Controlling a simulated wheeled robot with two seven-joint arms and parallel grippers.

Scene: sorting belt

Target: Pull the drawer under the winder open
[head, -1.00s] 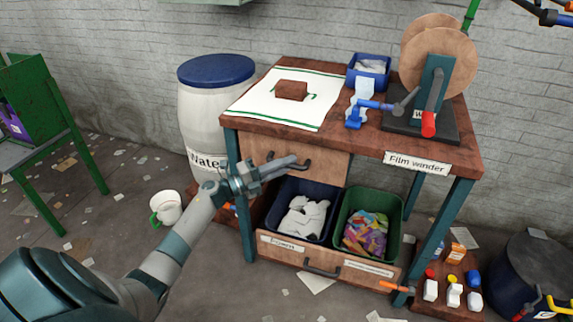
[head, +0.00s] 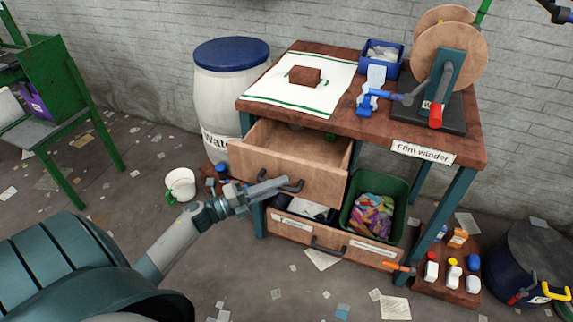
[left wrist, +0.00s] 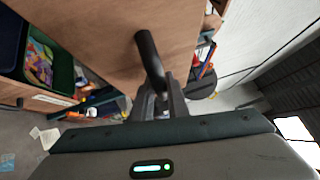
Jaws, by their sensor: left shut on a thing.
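The wooden drawer (head: 292,173) under the film winder table stands pulled well out, and its inside shows in the head view. Its dark handle (head: 294,185) is on the front panel. My left gripper (head: 276,186) is shut on this handle. In the left wrist view the handle (left wrist: 149,55) runs down between the fingers of my left gripper (left wrist: 158,92), close to the drawer front (left wrist: 90,35). The film winder (head: 440,85) with its large discs stands on the right of the table top. My right gripper is not in view.
A lower drawer (head: 330,245) holds a dark bin and a green bin (head: 347,212), partly under the open drawer. A water barrel (head: 215,100) and a white bucket (head: 181,184) stand left. Small bottles (head: 452,275) stand on the right. Scraps litter the floor in front.

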